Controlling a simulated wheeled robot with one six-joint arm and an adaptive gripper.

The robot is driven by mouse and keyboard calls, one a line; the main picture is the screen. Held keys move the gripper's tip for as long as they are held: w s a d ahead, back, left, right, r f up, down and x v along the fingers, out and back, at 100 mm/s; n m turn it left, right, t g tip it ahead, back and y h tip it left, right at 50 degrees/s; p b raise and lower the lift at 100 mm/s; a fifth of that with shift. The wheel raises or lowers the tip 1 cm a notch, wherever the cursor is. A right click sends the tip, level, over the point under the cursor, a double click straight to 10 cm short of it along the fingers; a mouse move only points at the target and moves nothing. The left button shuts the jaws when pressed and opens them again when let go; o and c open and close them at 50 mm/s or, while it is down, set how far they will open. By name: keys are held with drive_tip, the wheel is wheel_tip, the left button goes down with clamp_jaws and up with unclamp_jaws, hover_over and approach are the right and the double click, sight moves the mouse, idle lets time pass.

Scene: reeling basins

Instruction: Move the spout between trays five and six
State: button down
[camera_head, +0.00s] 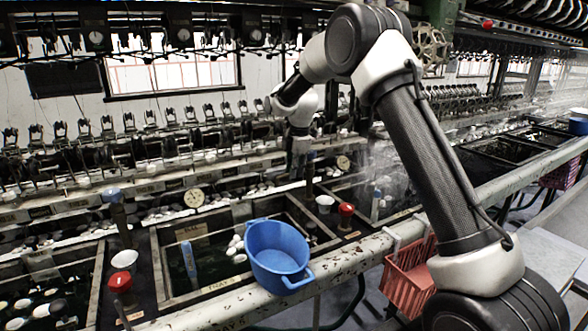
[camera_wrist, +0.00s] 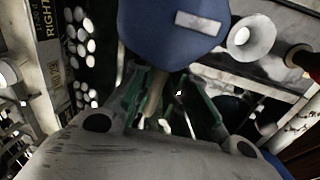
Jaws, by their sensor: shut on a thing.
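The spout shows in the wrist view as a broad blue head (camera_wrist: 165,42) with a blank white label, and a tan, narrow part below it between my fingers. My gripper (camera_wrist: 168,95) has green fingers and is shut on the spout; the exact contact is partly hidden. In the head view my gripper (camera_head: 299,160) hangs above the divider between two trays, at the back, and covers most of the spout. A white funnel (camera_head: 325,203) and a red knob (camera_head: 346,209) stand on the divider in front of it. One dark tray (camera_head: 160,262) lies left of this divider, another (camera_head: 398,212) right.
A blue tub (camera_head: 262,228) sits on the front rim of the left tray. A red crate (camera_head: 408,272) hangs from the front rail. Another blue-topped spout (camera_head: 113,196) stands at a divider farther left. Machinery lines the back, and faint steam drifts right of my gripper.

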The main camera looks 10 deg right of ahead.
drive_tip(key=shift+s+d+n, duration=0.1)
drive_tip(key=shift+s+n, duration=0.05)
drive_tip(key=shift+n, duration=0.25)
drive_tip(key=c, duration=1.4)
unclamp_jaws()
drive_tip(key=shift+r, duration=0.1)
drive_tip(key=r, duration=0.4)
drive_tip(key=s+r, duration=0.1)
drive_tip(key=r, duration=0.2)
drive_tip(key=s+r, duration=0.1)
drive_tip(key=r, duration=0.3)
drive_tip(key=shift+s+d+r, duration=0.15)
drive_tip(key=shift+d+r, duration=0.2)
